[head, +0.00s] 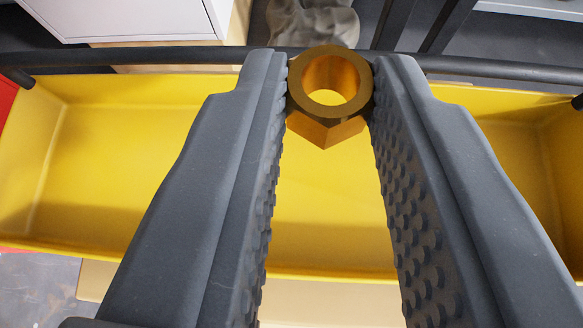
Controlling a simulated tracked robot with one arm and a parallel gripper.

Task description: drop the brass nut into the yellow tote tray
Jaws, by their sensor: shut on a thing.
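The brass nut (326,131) is a hexagonal golden ring near the top centre of the head view. My gripper (329,85) is shut on it, with a dark grey finger touching each side near the tips. The nut's hole faces the camera. The yellow tote tray (50,165) spreads behind and below the fingers across the whole width of the view. The nut shows in front of the tray's far wall, over the tray in the picture. My fingers hide parts of the tray's floor and walls. The visible part of the tray looks empty.
A black tube handle (170,57) runs along the tray's far side. A white cabinet (130,15) stands at the back left. A grey lumpy object (312,22) lies behind the bar. A red object (6,95) shows at the left edge.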

